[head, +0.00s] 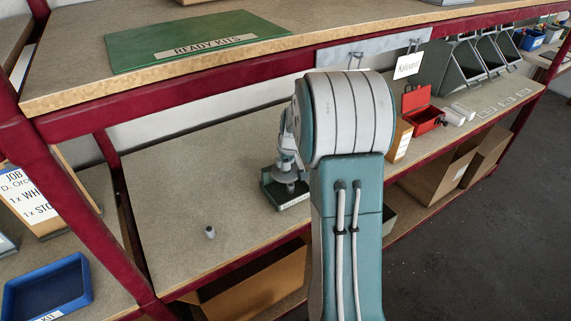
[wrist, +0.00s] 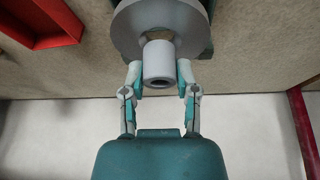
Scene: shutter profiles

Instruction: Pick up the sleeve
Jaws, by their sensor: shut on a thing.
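In the wrist view a grey hollow cylinder, the sleeve (wrist: 158,60), sits between the two fingertips of my gripper (wrist: 158,72). The fingers touch it on both sides, and its open end faces the camera. A wider grey round disc (wrist: 127,30) lies right behind the sleeve; I cannot tell whether they touch. A small grey cylinder (head: 210,232) stands alone on the lower shelf (head: 165,190) to the left.
An open red box (head: 424,118), white pieces (head: 453,117) and grey bins (head: 452,68) are on the right. The upper shelf holds a green "READY KITS" mat (head: 190,50). The lower shelf's left part is mostly clear.

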